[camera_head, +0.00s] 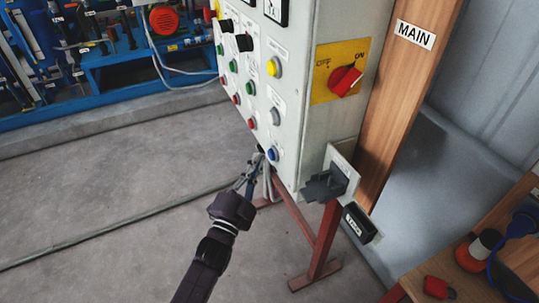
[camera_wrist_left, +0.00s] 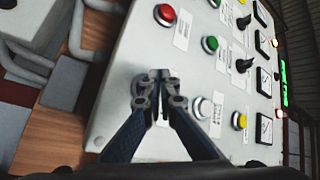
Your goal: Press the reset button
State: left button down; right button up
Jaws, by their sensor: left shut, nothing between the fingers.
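The control panel (camera_head: 305,95) carries several coloured buttons; their labels are too small to read, so I cannot tell by label which is reset. A blue button (camera_head: 272,154) sits lowest on the panel face. My left gripper (camera_head: 256,162) is shut and empty, its fingertips close to the panel's lower edge beside the blue button. In the left wrist view my shut fingertips (camera_wrist_left: 157,76) point at the panel face (camera_wrist_left: 125,85) and cover part of a label; the blue button is not visible there. Whether they touch is unclear. My right gripper is out of view.
A grey-white button (camera_head: 275,117), a yellow button (camera_head: 273,66) and a red rotary switch (camera_head: 345,80) are near. A black plug (camera_head: 325,185) juts from the right side. A red stand (camera_head: 318,250) supports the panel. A wooden bench (camera_head: 480,270) is at lower right.

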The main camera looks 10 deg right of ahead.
pick_arm(q)
jog(key=shift+w+d, duration=0.1)
jog(key=shift+d, duration=0.1)
jog(key=shift+d, duration=0.25)
jog(key=shift+w+d+b, duration=0.2)
jog(key=shift+d+b, duration=0.15)
jog(key=shift+d, duration=0.1)
dwell(0.8)
jog(key=shift+a+r, duration=0.1)
jog(key=shift+s+a+p, duration=0.3)
jog(key=shift+a+p, duration=0.1)
jog(key=shift+a, duration=0.35)
jog(key=a, duration=0.1)
jog(key=s+a+p, duration=0.1)
jog(key=a, duration=0.2)
jog(key=shift+s+a+p, duration=0.25)
jog(key=shift+a+p, duration=0.1)
jog(key=shift+a, duration=0.05)
